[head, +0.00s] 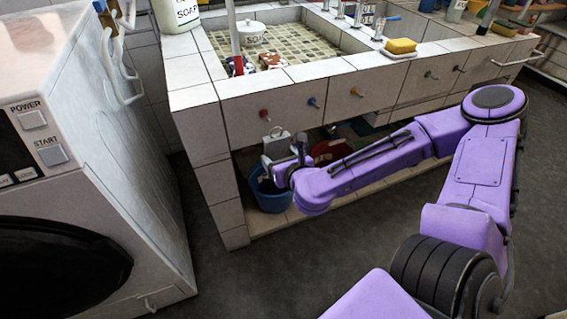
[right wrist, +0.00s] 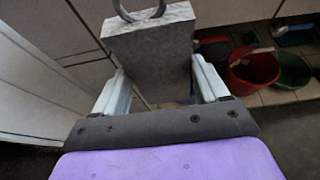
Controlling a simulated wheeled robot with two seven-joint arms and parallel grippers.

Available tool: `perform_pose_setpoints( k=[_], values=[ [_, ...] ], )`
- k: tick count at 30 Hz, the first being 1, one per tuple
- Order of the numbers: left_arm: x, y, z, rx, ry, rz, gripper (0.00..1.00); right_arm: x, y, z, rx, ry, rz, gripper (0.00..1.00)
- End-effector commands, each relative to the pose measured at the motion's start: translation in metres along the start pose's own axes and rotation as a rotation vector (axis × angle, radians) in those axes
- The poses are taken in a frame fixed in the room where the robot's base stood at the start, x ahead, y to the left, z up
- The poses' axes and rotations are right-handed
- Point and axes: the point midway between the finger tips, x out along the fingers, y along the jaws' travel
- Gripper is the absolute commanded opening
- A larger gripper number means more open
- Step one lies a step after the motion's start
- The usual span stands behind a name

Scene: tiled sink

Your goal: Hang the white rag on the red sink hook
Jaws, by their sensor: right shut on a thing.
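The white rag (head: 275,139) is a pale, block-like piece with a ring at its top. My right gripper (head: 284,158) is shut on it and holds it upright in front of the sink's tiled face. In the right wrist view the rag (right wrist: 150,52) stands between the two fingers, with its ring (right wrist: 140,10) cut off by the top edge. The red sink hook (head: 264,113) is on the sink front at the left end of the hook row, just above the rag in the head view. The rag and hook look apart. My left gripper is out of view.
A blue bucket (head: 270,197) stands below, and a red bucket (right wrist: 254,70) is under the sink. A washing machine (head: 90,170) fills the left side.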

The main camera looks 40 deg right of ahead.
Motion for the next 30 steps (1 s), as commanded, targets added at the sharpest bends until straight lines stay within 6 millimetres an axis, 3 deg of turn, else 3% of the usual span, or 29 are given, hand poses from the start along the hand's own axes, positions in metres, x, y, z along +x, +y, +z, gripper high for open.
perform_pose_setpoints(
  k=[20, 21, 30],
  values=[
    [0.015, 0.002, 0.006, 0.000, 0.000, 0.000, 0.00, 0.047, 0.000, 0.014, -0.001, -0.002, 0.000, 0.44],
    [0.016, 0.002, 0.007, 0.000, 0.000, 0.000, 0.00, 0.050, 0.001, 0.015, -0.001, -0.001, 0.001, 0.39],
    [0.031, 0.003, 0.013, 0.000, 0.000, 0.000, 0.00, 0.065, 0.000, 0.007, -0.001, 0.004, 0.001, 0.38]
  ],
)
